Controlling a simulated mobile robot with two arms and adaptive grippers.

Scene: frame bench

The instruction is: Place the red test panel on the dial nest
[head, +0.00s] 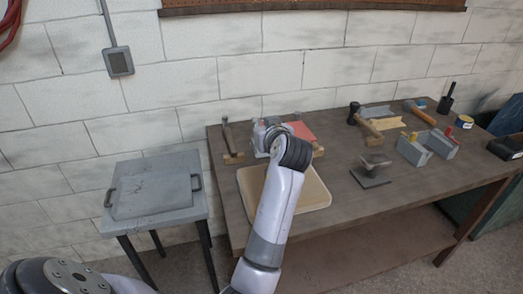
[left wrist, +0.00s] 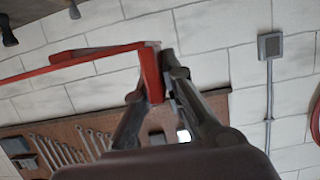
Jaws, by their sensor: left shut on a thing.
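My left gripper (left wrist: 162,78) is shut on the red test panel (left wrist: 152,72), with the fingertips at one end of it. The panel stretches off to the left in the left wrist view. In the head view a flat part of the red panel (head: 304,131) shows just behind my left wrist, over the back of the bench. My arm hides the gripper's fingers there. I cannot tell for sure which object is the dial nest; a small grey fixture (head: 260,140) stands partly hidden just left of my wrist. My right gripper is in neither view.
A beige tray (head: 322,199) lies under my left arm on the bench (head: 345,215). A dark stand (head: 371,176), hammers (head: 421,116) and grey blocks (head: 413,152) are to the right. A grey side table (head: 195,160) with a handled tray (head: 152,198) stands left.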

